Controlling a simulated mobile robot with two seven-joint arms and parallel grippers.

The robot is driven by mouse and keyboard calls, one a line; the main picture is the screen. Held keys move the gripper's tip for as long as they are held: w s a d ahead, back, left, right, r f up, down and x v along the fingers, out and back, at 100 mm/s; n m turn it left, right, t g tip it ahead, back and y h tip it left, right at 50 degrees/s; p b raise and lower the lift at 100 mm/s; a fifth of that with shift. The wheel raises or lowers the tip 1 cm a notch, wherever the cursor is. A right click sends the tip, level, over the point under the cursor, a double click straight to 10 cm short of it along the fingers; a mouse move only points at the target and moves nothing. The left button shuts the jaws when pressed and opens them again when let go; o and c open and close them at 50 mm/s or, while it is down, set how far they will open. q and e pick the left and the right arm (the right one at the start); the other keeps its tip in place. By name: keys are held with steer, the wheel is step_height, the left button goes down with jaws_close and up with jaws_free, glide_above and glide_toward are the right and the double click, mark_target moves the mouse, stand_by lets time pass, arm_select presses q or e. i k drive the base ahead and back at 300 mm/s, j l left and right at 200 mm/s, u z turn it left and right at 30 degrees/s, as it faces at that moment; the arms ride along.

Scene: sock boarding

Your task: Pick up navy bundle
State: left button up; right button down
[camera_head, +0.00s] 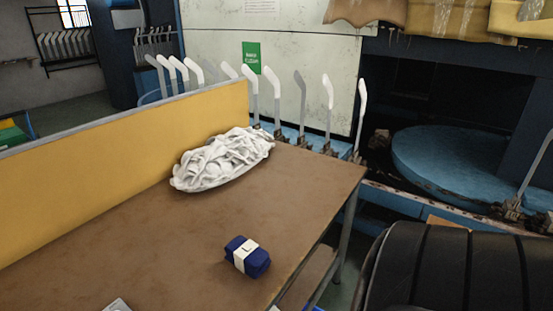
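The navy bundle (261,263) is a small dark blue roll with a pale band (243,256) around its middle. It lies on the brown table (190,255), toward the front right and close to the right edge. Nothing touches it from above. Neither of my grippers shows in the head view.
A crumpled white cloth heap (222,160) lies at the table's back, by the yellow partition (120,136). A small pale object (117,305) is cut off at the bottom edge. A black ribbed rounded object (465,270) is at lower right. Upright white forms (327,95) stand behind the table.

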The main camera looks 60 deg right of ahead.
mark_target(247, 255)
steer(key=k+z, duration=0.1)
steer(key=z, duration=1.35)
